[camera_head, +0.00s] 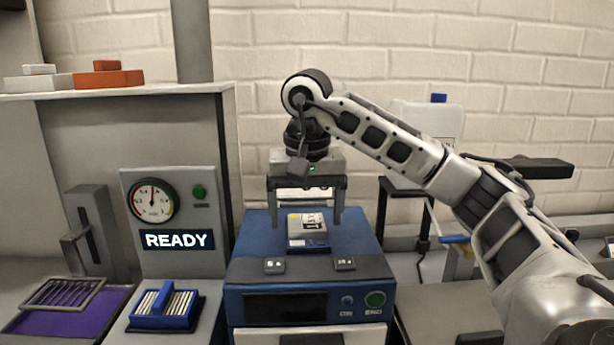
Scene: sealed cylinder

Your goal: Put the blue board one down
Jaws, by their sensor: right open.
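A small blue board (308,243) with a white labelled block on it lies on the flat top of a blue machine (254,228). My right gripper (305,221) hangs straight down over it from the arm that comes in from the right. Its two fingers are spread wide, one on each side of the board, with gaps between, and it holds nothing. Whether the fingertips reach down to the machine top I cannot tell. My left gripper is not in view.
Left of the machine stand a panel with a gauge (153,201) and a READY display (179,240), a blue rack (165,306) of pale strips and a purple tray (66,322). A shelf (150,90) holds white and orange blocks. Two small dark tags (275,266) sit on the machine's front edge.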

